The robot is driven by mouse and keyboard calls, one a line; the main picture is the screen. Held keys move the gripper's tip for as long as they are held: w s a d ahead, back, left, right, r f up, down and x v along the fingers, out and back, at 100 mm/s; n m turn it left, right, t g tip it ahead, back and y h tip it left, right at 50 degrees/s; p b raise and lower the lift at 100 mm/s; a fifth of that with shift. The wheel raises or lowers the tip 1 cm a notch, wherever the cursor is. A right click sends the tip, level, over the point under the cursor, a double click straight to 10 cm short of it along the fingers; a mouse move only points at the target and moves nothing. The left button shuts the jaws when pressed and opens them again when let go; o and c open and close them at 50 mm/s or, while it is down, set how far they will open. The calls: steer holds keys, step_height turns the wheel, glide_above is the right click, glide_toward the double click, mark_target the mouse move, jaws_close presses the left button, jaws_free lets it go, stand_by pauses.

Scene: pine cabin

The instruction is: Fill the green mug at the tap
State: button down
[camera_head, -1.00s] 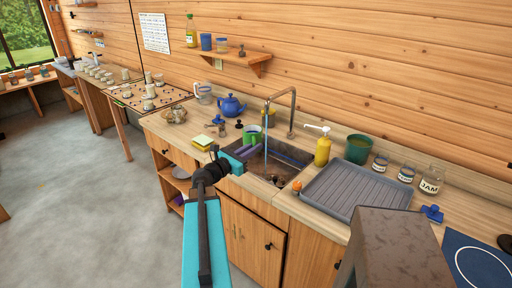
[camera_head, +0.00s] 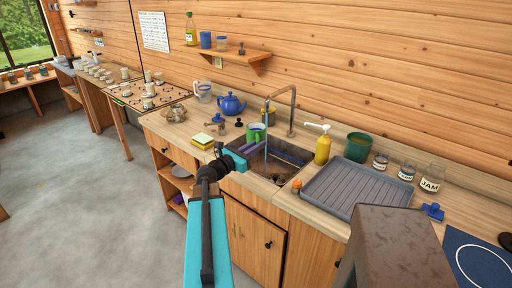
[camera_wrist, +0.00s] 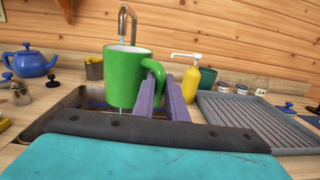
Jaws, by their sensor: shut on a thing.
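The green mug (camera_head: 256,130) is held upright over the sink (camera_head: 262,170). My gripper (camera_head: 247,147) is shut on it, its purple fingers at the handle. In the wrist view the mug (camera_wrist: 124,78) is large and close, with the fingers (camera_wrist: 165,95) at its handle on the right. The tap (camera_head: 291,112) arches over the sink, and its spout shows behind the mug in the wrist view (camera_wrist: 127,14). A thin blue stream of water (camera_head: 266,142) falls from the spout, beside or behind the mug. I cannot tell if it enters the mug. The mug's inside is hidden.
A yellow soap bottle (camera_head: 322,150) and a grey drying rack (camera_head: 345,190) stand right of the sink. A blue teapot (camera_head: 231,103), small stoppers and a yellow sponge (camera_head: 202,138) are on the left counter. A dark green container (camera_head: 358,147) and jars stand at the back right.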

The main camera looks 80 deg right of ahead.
steer(key=shift+s+d+f+b, duration=0.15)
steer(key=shift+d+f+b, duration=0.2)
steer(key=shift+d, duration=0.5)
steer(key=shift+s+d+f+b, duration=0.2)
steer(key=shift+d+f, duration=0.25)
steer(key=shift+d, duration=0.45)
steer(key=shift+s+d+f+b, duration=0.2)
steer(key=shift+d+f, duration=0.2)
steer(key=shift+d, duration=0.45)
steer(key=s+d, duration=0.1)
steer(key=d, duration=0.6)
steer(key=shift+s, duration=0.2)
steer(key=shift+r, duration=0.1)
steer(key=shift+a, duration=0.2)
steer(key=w+a, duration=0.1)
steer(key=a, duration=0.6)
steer(key=shift+w+a, duration=0.2)
steer(key=shift+w, duration=0.1)
steer(key=shift+a+r, duration=0.1)
steer(key=shift+r, duration=0.05)
steer(key=shift+w+a+r+p, duration=0.2)
steer(key=shift+a+r+p, duration=0.4)
steer(key=shift+a+r, duration=0.4)
steer(key=shift+w+a+r+p, duration=0.2)
steer(key=shift+a+r+p, duration=0.35)
steer(key=shift+a+r, duration=0.4)
steer(key=shift+w+a+r, duration=0.15)
steer(key=shift+a+r, duration=0.25)
